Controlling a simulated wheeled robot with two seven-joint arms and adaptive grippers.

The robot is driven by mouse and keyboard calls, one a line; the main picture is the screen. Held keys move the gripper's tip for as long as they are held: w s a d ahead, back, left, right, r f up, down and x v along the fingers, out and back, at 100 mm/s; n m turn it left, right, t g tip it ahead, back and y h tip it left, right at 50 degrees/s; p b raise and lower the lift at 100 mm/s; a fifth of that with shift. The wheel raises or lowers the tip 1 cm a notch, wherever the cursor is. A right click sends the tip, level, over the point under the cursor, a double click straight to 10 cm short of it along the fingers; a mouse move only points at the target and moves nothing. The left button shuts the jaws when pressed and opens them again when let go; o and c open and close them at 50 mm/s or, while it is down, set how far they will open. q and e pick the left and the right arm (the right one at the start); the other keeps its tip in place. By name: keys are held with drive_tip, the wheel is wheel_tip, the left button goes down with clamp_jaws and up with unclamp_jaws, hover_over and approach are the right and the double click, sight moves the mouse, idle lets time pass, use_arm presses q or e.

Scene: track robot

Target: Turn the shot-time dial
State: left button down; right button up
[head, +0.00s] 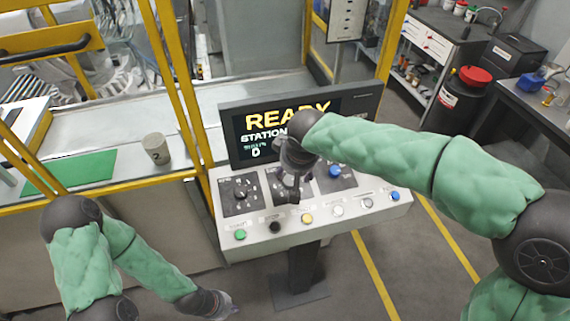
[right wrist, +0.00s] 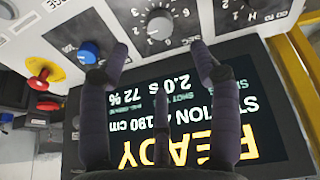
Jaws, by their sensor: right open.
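The control panel (head: 260,223) has a row of dials below its screen (head: 241,121). A grey middle dial (right wrist: 159,26) shows in the right wrist view, just beyond the spread fingertips of my right gripper (right wrist: 159,48). No contact with it is visible. In the head view my right gripper (head: 290,188) hangs over the panel's middle and hides most of that dial. A left dial (head: 241,191) and a blue knob (head: 335,171) flank it. The screen reads READY, with 2.0 s in the wrist view. My left gripper (head: 222,304) is low at the front, apart from the panel, its fingers unclear.
Several coloured buttons line the panel's front, including a green one (head: 240,235). A red emergency button (right wrist: 43,75) shows in the wrist view. Yellow posts (head: 188,85) stand left of the panel. A grey cup (head: 156,150) stands on the bench behind the rail.

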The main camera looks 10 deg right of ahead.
sight(289, 179)
drive_tip(key=x, duration=0.3)
drive_tip(key=b+x, duration=0.1)
drive_tip(key=x, duration=0.2)
drive_tip(key=b+x, duration=0.1)
drive_tip(key=x, duration=0.3)
drive_tip(key=shift+w+r, duration=0.15)
drive_tip(key=shift+w, duration=0.1)
drive_tip(key=shift+w+f, duration=0.3)
drive_tip(key=shift+f, duration=0.2)
use_arm(q)
drive_tip(key=shift+w+f, duration=0.2)
drive_tip(key=shift+f, duration=0.35)
drive_tip(key=shift+w+f, duration=0.15)
drive_tip(key=shift+f, duration=0.35)
use_arm(e)
drive_tip(key=shift+r, duration=0.1)
drive_tip(key=c, duration=1.1)
